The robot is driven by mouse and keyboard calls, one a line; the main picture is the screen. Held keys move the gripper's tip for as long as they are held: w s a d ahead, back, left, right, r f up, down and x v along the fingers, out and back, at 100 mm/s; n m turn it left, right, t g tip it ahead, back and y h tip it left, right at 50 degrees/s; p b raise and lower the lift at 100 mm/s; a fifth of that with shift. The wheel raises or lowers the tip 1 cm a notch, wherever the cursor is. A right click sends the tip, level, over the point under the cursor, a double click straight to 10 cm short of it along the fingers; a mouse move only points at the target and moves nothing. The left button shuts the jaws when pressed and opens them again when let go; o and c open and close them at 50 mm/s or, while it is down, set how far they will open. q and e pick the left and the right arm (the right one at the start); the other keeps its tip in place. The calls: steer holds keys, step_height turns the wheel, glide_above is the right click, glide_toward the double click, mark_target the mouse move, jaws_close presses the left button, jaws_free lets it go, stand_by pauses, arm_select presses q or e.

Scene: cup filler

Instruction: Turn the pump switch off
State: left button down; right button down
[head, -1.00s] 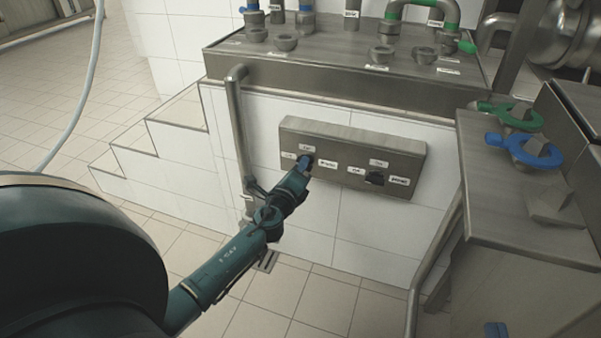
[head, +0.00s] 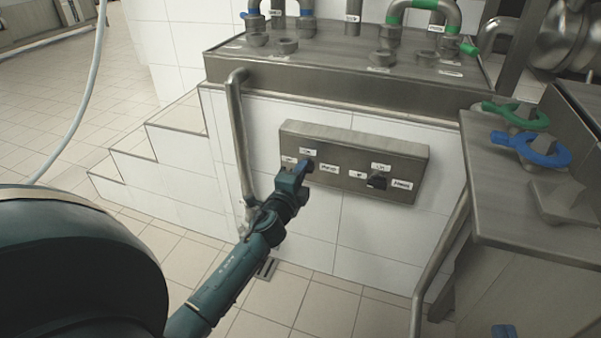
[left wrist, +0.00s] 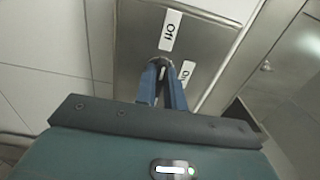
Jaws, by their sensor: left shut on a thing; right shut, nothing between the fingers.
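The grey control panel (head: 352,180) is on the white tiled wall in the head view. It carries a left switch and a dark right switch (head: 377,181), with small white labels around them. My left gripper (head: 304,166) is at the left switch, its blue fingers shut on the knob, which they mostly hide. In the left wrist view the fingertips (left wrist: 162,68) meet at the knob, between a label reading "Off" (left wrist: 171,30) and one that seems to read "On" (left wrist: 186,74). Blue fingertips at the bottom edge look like my right gripper (head: 503,331), shut and empty.
A vertical metal pipe (head: 235,140) stands left of the panel, close to my left wrist. A steel counter with pipes (head: 320,75) is above. A steel cabinet (head: 525,200) with green and blue ring handles stands at the right. Tiled floor lies below.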

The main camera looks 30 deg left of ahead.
stand_by(0.3)
arm_select(q)
steer(key=c, duration=1.5)
jaws_free()
steer(key=shift+v, duration=6.65)
steer(key=shift+a, duration=0.1)
